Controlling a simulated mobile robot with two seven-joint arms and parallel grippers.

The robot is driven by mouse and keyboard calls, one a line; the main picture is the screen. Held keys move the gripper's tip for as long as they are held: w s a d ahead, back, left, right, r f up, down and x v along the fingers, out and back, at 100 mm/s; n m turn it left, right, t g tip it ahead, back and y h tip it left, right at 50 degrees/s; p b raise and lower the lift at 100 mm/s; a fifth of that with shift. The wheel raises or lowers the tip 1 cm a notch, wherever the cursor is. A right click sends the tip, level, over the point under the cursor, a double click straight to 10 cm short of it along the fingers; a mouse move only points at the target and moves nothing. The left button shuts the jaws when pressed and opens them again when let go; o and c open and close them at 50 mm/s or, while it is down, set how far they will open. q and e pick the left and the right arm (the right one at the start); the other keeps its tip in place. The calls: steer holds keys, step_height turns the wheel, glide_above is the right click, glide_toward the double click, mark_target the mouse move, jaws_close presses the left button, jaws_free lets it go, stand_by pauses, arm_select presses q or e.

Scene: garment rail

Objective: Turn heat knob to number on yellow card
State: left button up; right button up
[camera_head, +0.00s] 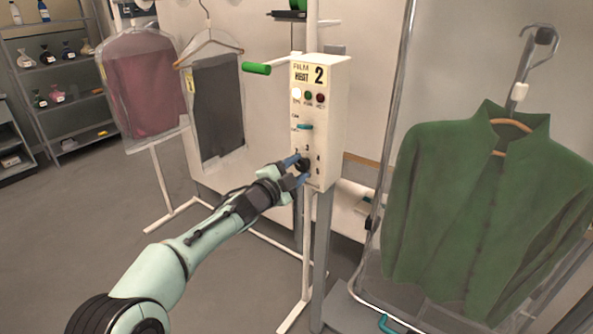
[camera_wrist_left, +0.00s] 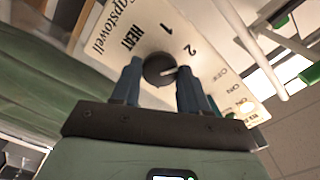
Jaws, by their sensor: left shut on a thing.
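The white control box (camera_head: 333,130) stands on a post in the head view. A pale yellow card (camera_head: 309,74) at its top reads "HEAT" with a large black 2. The dark round heat knob (camera_head: 304,164) is low on the box's front, and it also shows in the left wrist view (camera_wrist_left: 157,67). My left gripper (camera_head: 296,170) is at the knob, its blue fingers on either side and shut on it. In the wrist view, the knob's white pointer line aims right, toward the side where the 2 is printed; its exact setting is hard to tell. My right gripper is not in view.
A green jacket (camera_head: 480,200) hangs to the right of the box. A bagged maroon garment (camera_head: 145,85) and dark trousers (camera_head: 218,105) hang to the left. A green-tipped handle (camera_head: 257,68) juts out left of the box. The floor at left is clear.

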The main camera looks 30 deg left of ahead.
arm_select(q)
steer(key=o, duration=1)
steer(key=shift+s+a, duration=0.1)
steer(key=shift+s, duration=0.5)
steer(key=s, duration=0.8)
steer(key=s+a+b, duration=0.1)
steer(key=s, duration=0.3)
steer(key=shift+s, duration=0.1)
steer(key=shift+f, duration=0.15)
